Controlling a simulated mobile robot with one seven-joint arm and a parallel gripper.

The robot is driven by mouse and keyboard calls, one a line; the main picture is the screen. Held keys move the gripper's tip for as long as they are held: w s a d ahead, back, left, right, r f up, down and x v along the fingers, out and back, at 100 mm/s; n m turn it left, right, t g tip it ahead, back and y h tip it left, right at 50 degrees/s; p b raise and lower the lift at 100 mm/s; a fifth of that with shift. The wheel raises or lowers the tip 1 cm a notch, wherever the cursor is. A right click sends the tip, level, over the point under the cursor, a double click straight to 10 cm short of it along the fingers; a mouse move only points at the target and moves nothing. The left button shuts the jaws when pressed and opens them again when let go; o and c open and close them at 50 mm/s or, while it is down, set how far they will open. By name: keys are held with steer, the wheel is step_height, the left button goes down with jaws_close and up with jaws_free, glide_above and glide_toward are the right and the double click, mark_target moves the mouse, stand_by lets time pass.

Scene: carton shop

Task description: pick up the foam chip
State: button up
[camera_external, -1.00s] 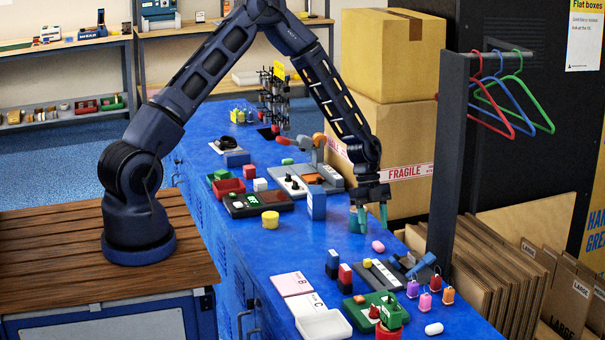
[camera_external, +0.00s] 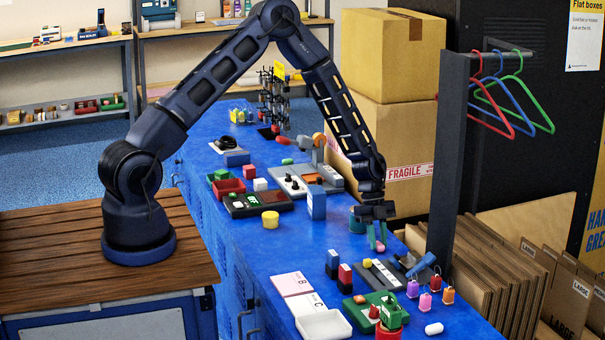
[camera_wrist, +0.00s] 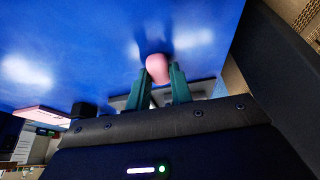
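The foam chip (camera_external: 380,246), a small pink rounded piece, is at the blue bench top near its right edge in the external view. In the wrist view the pink chip (camera_wrist: 157,68) sits between the green fingertips. My gripper (camera_external: 377,240) points down over the bench, its two green fingers drawn close together with the chip at their tips. In the wrist view the fingers (camera_wrist: 160,80) flank the chip on both sides and look shut on it. The chip's lower side is hidden, and I cannot tell whether it is clear of the bench.
A grey tray with tools (camera_external: 385,275) and small coloured tags (camera_external: 425,301) lie in front. Stacked cartons (camera_external: 405,150) rise behind. A white chip (camera_external: 433,328) lies near the front edge.

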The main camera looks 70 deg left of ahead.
mark_target(378, 242)
steer(key=shift+r, duration=0.15)
jaws_close()
step_height(378, 242, up, 20)
stand_by(0.3)
